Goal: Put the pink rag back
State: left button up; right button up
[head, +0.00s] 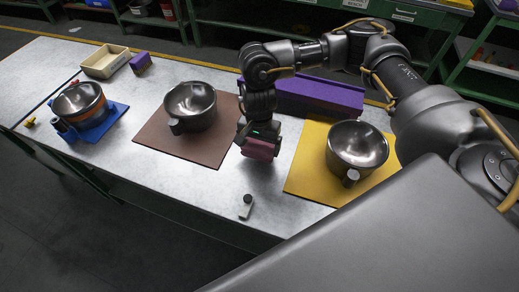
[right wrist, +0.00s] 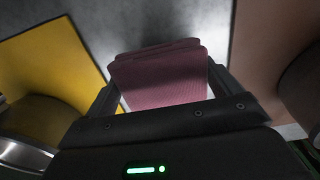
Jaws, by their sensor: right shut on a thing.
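The pink rag (head: 260,149) is a folded, dusky pink cloth in the head view, between the brown mat and the yellow mat. My right gripper (head: 258,141) is shut on it and points down at the table. In the right wrist view the rag (right wrist: 160,77) sits between the two dark fingers of the right gripper (right wrist: 163,90). I cannot tell whether its lower edge touches the table. My left gripper is not in view.
A dark pot (head: 190,105) stands on the brown mat (head: 160,135), and another pot (head: 357,148) on the yellow mat (head: 305,170). A long purple box (head: 318,97) lies behind. A small grey object (head: 246,206) is near the front edge. A beige tray (head: 106,61) stands far left.

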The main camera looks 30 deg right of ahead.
aim_at(259, 151)
notch_tip(259, 151, down, 3)
jog(key=shift+d+p, duration=0.1)
jog(key=shift+p, duration=0.3)
jog(key=shift+f, duration=0.1)
jog(key=shift+f+b, duration=0.2)
jog(key=shift+b, duration=0.1)
jog(key=o, duration=0.9)
jog(key=shift+r, duration=0.1)
jog(key=shift+o, duration=0.2)
